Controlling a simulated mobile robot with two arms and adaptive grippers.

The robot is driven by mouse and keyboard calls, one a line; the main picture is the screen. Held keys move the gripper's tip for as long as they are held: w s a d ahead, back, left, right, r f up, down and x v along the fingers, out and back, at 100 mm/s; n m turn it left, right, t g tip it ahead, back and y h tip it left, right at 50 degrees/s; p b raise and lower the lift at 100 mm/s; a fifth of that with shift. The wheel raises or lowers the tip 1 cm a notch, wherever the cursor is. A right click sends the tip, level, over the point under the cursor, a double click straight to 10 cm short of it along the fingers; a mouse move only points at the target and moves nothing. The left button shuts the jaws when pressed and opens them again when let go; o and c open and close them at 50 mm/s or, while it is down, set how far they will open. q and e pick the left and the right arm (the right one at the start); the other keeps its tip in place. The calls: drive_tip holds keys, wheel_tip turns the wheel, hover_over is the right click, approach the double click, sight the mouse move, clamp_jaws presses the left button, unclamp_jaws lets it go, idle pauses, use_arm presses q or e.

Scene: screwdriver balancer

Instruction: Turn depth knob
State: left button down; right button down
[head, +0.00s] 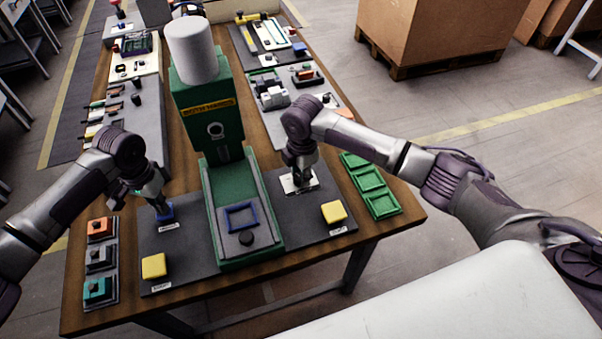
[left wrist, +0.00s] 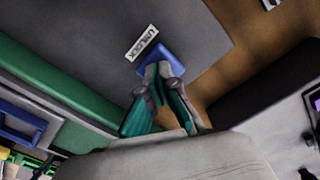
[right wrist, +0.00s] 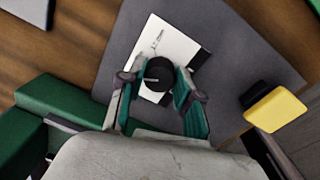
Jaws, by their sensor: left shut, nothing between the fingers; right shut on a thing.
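The depth knob is a black round knob (right wrist: 159,73) on a white plate (right wrist: 170,42) with a pointer mark, right of the green machine. My right gripper (right wrist: 158,84) is lowered over it with its fingers shut on the knob's sides. In the head view my right gripper (head: 301,183) hides most of the knob, and the white plate (head: 313,181) shows around it. My left gripper (left wrist: 163,72) is shut and empty, its tips at the blue block (left wrist: 176,56) beside the label UNLOCK. In the head view the blue block (head: 165,213) is left of the green machine.
The green machine (head: 210,115) with a white cylinder on top stands between my arms, its bed holding a blue frame (head: 241,217). Yellow blocks stand at front left (head: 153,266) and right (head: 334,212). Green trays (head: 369,180) lie at the right edge.

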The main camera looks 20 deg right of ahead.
use_arm(q)
drive_tip(key=shift+f, duration=0.1)
use_arm(e)
drive_tip(key=shift+n, duration=1.9)
drive_tip(key=c, duration=0.8)
unclamp_jaws()
drive_tip(key=r, duration=1.2)
drive_tip(key=shift+s+d, duration=0.15)
drive_tip(key=shift+s, duration=0.1)
drive_tip(key=shift+r, duration=0.1)
use_arm(q)
wheel_tip(320, 180, up, 7)
drive_tip(key=p, duration=0.8)
use_arm(e)
wheel_tip(320, 180, up, 8)
